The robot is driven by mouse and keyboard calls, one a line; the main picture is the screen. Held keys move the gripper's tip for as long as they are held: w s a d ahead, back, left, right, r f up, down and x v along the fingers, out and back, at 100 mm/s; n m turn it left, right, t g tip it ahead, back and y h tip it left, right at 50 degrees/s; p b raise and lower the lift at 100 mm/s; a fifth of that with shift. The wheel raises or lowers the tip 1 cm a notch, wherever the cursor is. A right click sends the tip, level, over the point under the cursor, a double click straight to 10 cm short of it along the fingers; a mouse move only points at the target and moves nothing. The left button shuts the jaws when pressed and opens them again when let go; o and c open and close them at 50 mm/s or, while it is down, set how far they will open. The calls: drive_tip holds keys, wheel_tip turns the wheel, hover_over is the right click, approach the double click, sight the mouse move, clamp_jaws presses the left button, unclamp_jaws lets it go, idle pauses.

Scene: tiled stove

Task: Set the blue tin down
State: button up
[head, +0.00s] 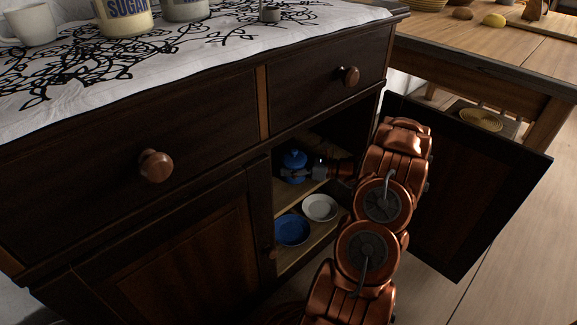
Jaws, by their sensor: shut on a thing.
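The blue tin (294,159) is a small blue vessel with a knobbed lid, in the open right side of the dark cabinet (215,110). My gripper (296,173) reaches in from the right and is shut on the tin, covering its lower part. The tin looks upright. It is over or on the upper shelf (296,196); I cannot tell whether its base touches the shelf.
A blue bowl (291,230) and a white bowl (320,207) sit on the lower shelf. The right door (465,190) stands open beside my arm; the left door (165,255) is shut. Cloth, mugs and canisters cover the cabinet top. A wooden table (490,50) stands at right.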

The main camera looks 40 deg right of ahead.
drive_tip(key=o, duration=1.3)
drive_tip(key=shift+f, duration=0.1)
drive_tip(key=shift+c, duration=0.2)
drive_tip(key=shift+s+d+r, duration=0.1)
drive_tip(key=shift+s+r, duration=0.05)
drive_tip(key=shift+r, duration=0.1)
drive_tip(key=p+v, duration=0.3)
drive_tip(key=v, duration=0.3)
drive_tip(key=shift+s+d+f, duration=0.15)
drive_tip(key=shift+s+d, duration=0.2)
drive_tip(key=shift+s, duration=0.15)
